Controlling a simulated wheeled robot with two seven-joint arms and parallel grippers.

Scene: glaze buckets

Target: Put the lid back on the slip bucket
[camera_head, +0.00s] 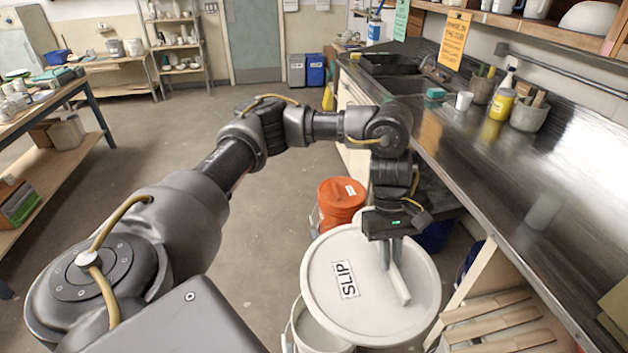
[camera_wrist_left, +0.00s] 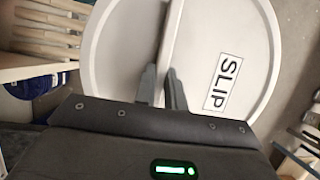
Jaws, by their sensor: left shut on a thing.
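The round white lid (camera_head: 340,312) with a "SLIP" label and a raised bar handle (camera_head: 403,290) is at the lower middle of the head view. My left gripper (camera_head: 391,260) points down and is shut on the bar handle. In the left wrist view the fingertips (camera_wrist_left: 161,82) of the left gripper are at the handle (camera_wrist_left: 172,28), with the lid (camera_wrist_left: 118,40) beyond. A white bucket (camera_head: 312,334) shows below the lid's lower-left edge; its open rim is partly uncovered and the rest is hidden. The lid is offset to the right of it. My right gripper is out of view.
An orange-lidded bucket (camera_head: 340,195) stands just behind the lid. A steel counter (camera_head: 520,200) with a sink runs along the right. A slatted wooden rack (camera_head: 495,318) is low at the right. Open floor (camera_head: 250,235) lies to the left.

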